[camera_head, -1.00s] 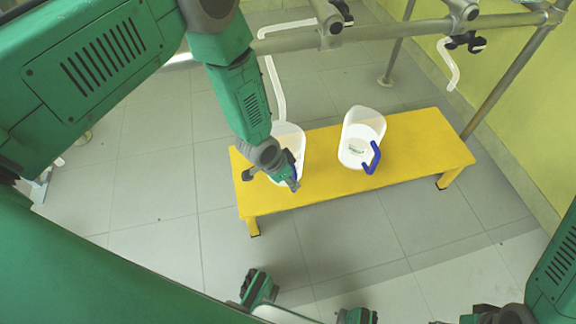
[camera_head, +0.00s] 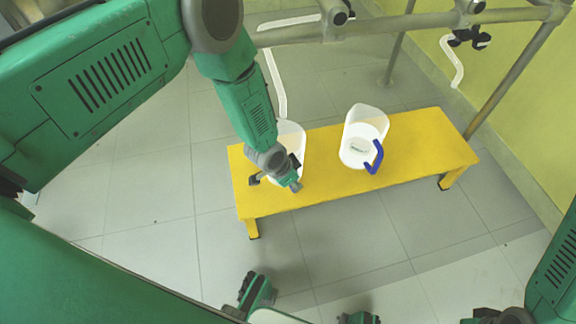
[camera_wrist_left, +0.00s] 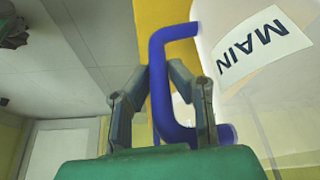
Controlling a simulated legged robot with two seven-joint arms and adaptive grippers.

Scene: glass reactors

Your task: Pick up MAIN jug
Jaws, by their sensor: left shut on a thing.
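The MAIN jug (camera_head: 291,134) is a whitish, see-through jug at the left end of the yellow bench, partly hidden behind my left arm. In the left wrist view its label (camera_wrist_left: 254,44) reads MAIN, and its blue handle (camera_wrist_left: 160,85) runs between my fingers. My left gripper (camera_head: 294,186) is at the jug's near side; the left wrist view shows its fingers (camera_wrist_left: 160,72) on either side of the handle, shut on it. I cannot tell whether the jug is clear of the bench. My right gripper is not clearly seen.
A second white jug (camera_head: 364,137) with a blue handle stands on the yellow bench (camera_head: 420,150), right of the MAIN jug. A grey pipe frame (camera_head: 400,27) with clamps and white tubes runs behind the bench.

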